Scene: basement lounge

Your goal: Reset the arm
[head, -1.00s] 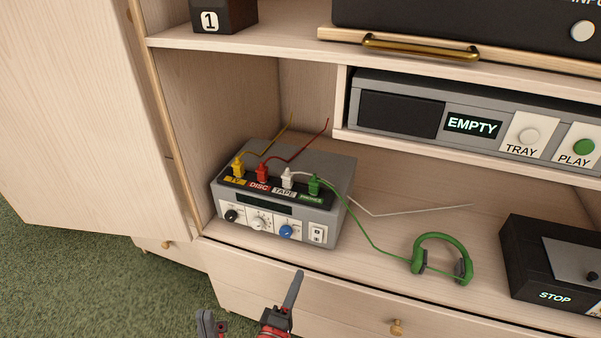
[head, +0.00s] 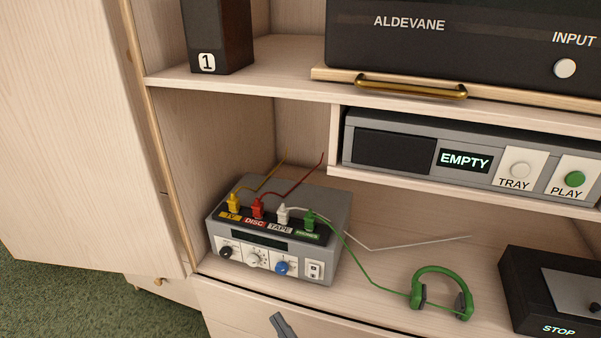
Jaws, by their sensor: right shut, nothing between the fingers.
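Only the tip of my right gripper (head: 283,326) shows, at the bottom edge of the head view in front of the drawer fronts. It is shut and empty, apart from everything on the shelf; the rest of it is below the frame. My left gripper is not in view. A grey switch box (head: 278,230) stands at the left of the lower shelf. Yellow, red, white and green plugs sit in its top, marked TV, DISC, TAPE and PHONES. Green headphones (head: 440,274) lie to its right.
A grey player (head: 400,122) reading EMPTY, with TRAY and PLAY buttons, is above. A black deck (head: 530,295) marked STOP stands at the lower right. A black speaker (head: 218,35) marked 1 and a black ALDEVANE unit (head: 440,35) are on the upper shelf. A cabinet door (head: 75,130) is open at the left.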

